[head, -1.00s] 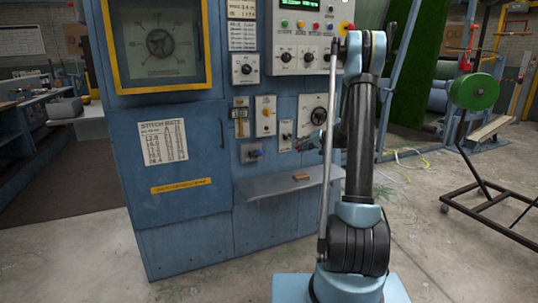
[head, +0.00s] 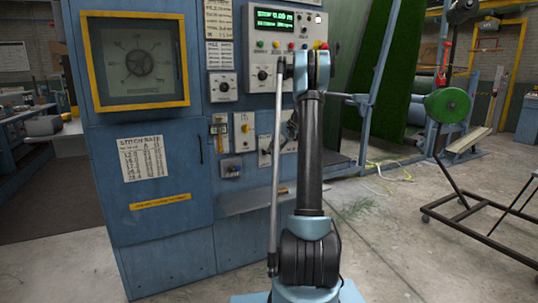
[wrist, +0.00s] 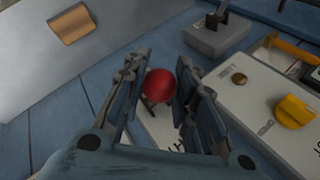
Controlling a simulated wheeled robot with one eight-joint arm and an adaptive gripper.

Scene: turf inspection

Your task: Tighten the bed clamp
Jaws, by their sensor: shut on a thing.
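A round red knob (wrist: 160,85) shows in the wrist view between the two fingers of my gripper (wrist: 155,91). The fingers are shut on it from both sides. A short dark lever shows just below the knob, over a pale lettered plate (wrist: 168,134). I take this to be the bed clamp, but its label is mostly hidden. In the head view my own arm stands in front of this part of the blue machine (head: 170,240) and hides the knob and most of my gripper.
Close to my gripper in the wrist view are a yellow knob (wrist: 295,111), a grey switch box (wrist: 217,36) and a shelf (wrist: 120,35) with a small wooden block (wrist: 72,24). In the head view, a green reel (head: 447,105) on a dark stand is at right; open floor lies between.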

